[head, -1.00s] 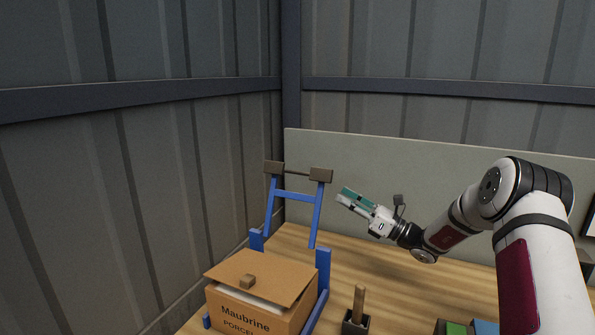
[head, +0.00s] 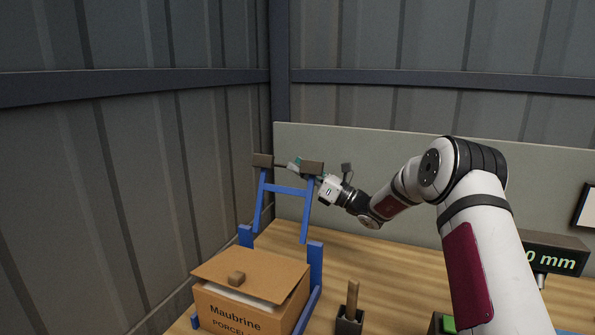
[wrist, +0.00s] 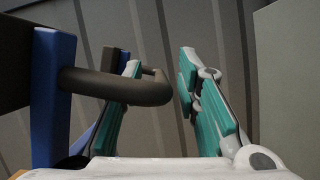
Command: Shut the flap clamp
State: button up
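The flap clamp is a blue frame (head: 285,189) standing raised behind and above a cardboard box (head: 240,312). Two dark blocks sit at its top, the left one (head: 262,160) and the right one (head: 312,167), with a thin dark bar between them. My gripper (head: 295,163) reaches the top of the frame, partly hidden behind the right block. In the wrist view my gripper (wrist: 162,88) has its teal-padded fingers apart. A dark rounded bar (wrist: 115,86) crosses the left finger and its bend reaches into the gap. I cannot tell whether they touch.
A dark holder with a wooden handle (head: 352,300) stands right of the box. A display (head: 550,256) is at the right. A grey panel (head: 400,180) stands behind the table.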

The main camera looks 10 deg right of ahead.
jog(key=shift+w+a+r, duration=0.15)
jog(key=shift+a, duration=0.1)
grip_shut()
